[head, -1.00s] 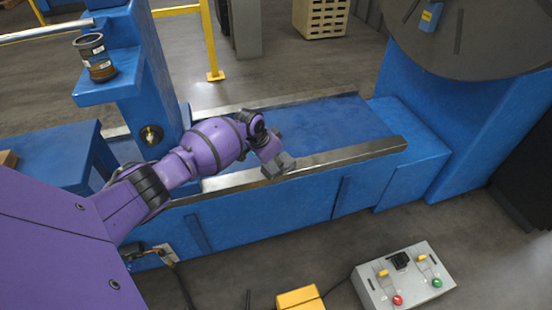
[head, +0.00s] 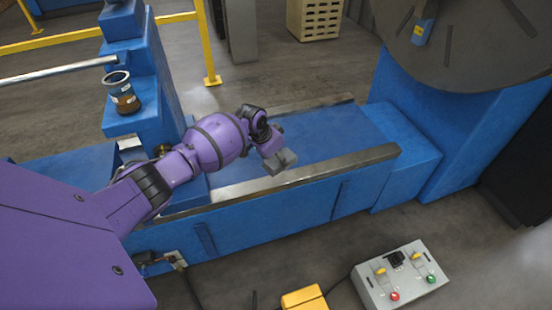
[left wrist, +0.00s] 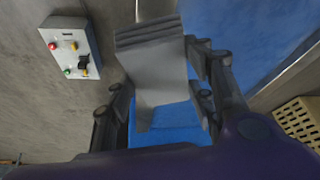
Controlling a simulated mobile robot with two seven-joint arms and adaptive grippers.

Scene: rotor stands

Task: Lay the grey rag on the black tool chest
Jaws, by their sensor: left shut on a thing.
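The grey rag (head: 280,161) is in my left gripper (head: 270,144), above the near metal rail of the blue machine bed. In the left wrist view the rag (left wrist: 155,75) is a grey folded piece with a layered end, between the dark fingers of my left gripper (left wrist: 160,100). The gripper is shut on it. A black block (head: 512,180) stands at the right edge of the head view, cut off by the frame. I cannot tell whether it is the black tool chest. My right gripper is not in view.
The blue machine bed (head: 310,130) lies below the arm, with a large round plate (head: 480,45) at right. A small pot (head: 122,92) stands on the blue column at left. A control box (head: 400,277) and a yellow object (head: 303,298) are in front.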

